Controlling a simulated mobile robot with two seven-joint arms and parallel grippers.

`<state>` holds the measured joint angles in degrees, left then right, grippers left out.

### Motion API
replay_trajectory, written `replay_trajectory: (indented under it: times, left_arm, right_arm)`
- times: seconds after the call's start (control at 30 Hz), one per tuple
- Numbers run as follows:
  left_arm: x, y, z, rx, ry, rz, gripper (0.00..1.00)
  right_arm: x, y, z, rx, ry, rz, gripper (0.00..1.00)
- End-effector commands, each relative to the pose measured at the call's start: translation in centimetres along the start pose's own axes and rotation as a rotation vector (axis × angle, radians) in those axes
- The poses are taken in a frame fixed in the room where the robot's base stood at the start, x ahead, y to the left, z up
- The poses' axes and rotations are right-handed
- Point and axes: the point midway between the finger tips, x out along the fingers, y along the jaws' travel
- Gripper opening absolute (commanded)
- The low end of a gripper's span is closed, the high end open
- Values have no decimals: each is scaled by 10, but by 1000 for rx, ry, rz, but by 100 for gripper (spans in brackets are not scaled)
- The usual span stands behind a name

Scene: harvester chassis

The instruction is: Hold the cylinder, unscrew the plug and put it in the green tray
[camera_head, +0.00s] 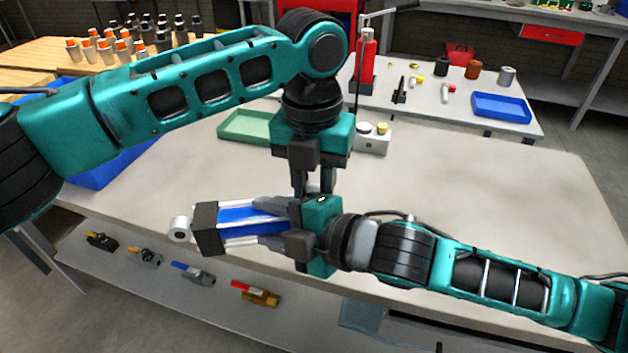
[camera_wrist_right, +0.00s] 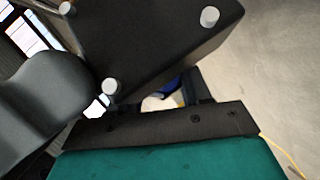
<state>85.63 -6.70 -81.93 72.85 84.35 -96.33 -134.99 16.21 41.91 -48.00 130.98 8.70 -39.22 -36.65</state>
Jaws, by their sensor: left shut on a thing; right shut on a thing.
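The cylinder (camera_head: 232,216) has a blue barrel, dark end caps and silver tie rods, with a pale rod end at left. My right gripper (camera_head: 270,228) is shut on it near its right end. A dark cap with silver rod ends fills the top of the right wrist view (camera_wrist_right: 150,45). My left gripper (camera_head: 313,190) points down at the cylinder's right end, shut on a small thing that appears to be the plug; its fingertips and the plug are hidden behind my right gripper. The green tray (camera_head: 228,133) lies behind, left of my left gripper, its visible part empty.
A pale block with round knobs (camera_head: 372,140) stands behind my left gripper. A blue bin (camera_head: 112,163) is at left. A lower shelf (camera_head: 215,300) holds several small parts. The right half of the table (camera_head: 490,200) is clear beyond my right arm.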

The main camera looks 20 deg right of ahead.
Motion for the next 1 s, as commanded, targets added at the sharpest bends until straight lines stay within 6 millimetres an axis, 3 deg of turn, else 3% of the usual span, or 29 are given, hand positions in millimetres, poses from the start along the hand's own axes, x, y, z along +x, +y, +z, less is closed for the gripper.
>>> replay_trajectory:
  times: [0.03,0.17,0.37,0.7,1.0]
  left_arm:
    - [0,-2,-1,3,2,-3,11]
    - [0,-2,-1,3,2,-3,0]
    - [0,-2,-1,-33,3,-5,0]
    - [0,-2,-1,-499,1,-6,0]
    - [-1,-2,-1,-586,-1,-5,0]
  right_arm:
    - [-1,8,-4,-6,11,21,0]
    - [-1,8,-4,-7,11,21,0]
    - [-1,8,-4,-7,11,21,0]
    - [-1,8,-4,-7,11,22,0]
    - [-1,8,-4,-7,12,21,0]
